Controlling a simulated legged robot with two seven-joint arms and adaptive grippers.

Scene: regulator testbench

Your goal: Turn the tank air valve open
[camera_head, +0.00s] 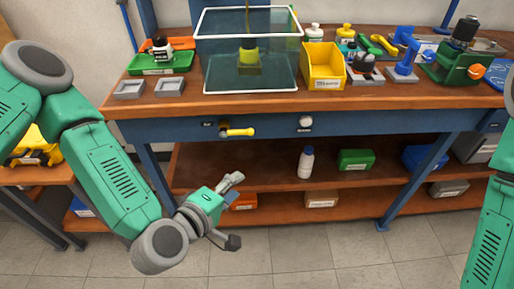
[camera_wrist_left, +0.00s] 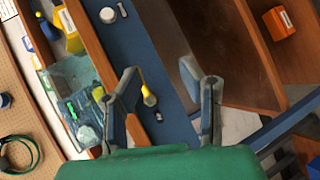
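The tank air valve has a yellow handle (camera_head: 238,132) on the blue front panel below the tank, lying roughly level and pointing right. My left gripper (camera_head: 233,211) is open and empty, below the valve and apart from it in the head view. In the left wrist view the yellow handle (camera_wrist_left: 149,97) shows between the two spread fingers (camera_wrist_left: 160,80), farther off than the fingertips. The clear tank (camera_head: 230,75) stands on the bench top above the valve and also shows in the left wrist view (camera_wrist_left: 60,75). My right gripper is out of view.
A white round knob (camera_head: 305,122) sits right of the valve on the same panel. The bench top edge (camera_head: 200,106) overhangs the panel. A yellow bin (camera_head: 323,68) and a green tray (camera_head: 160,66) stand above. The lower shelf holds a white bottle (camera_head: 306,162) and several boxes.

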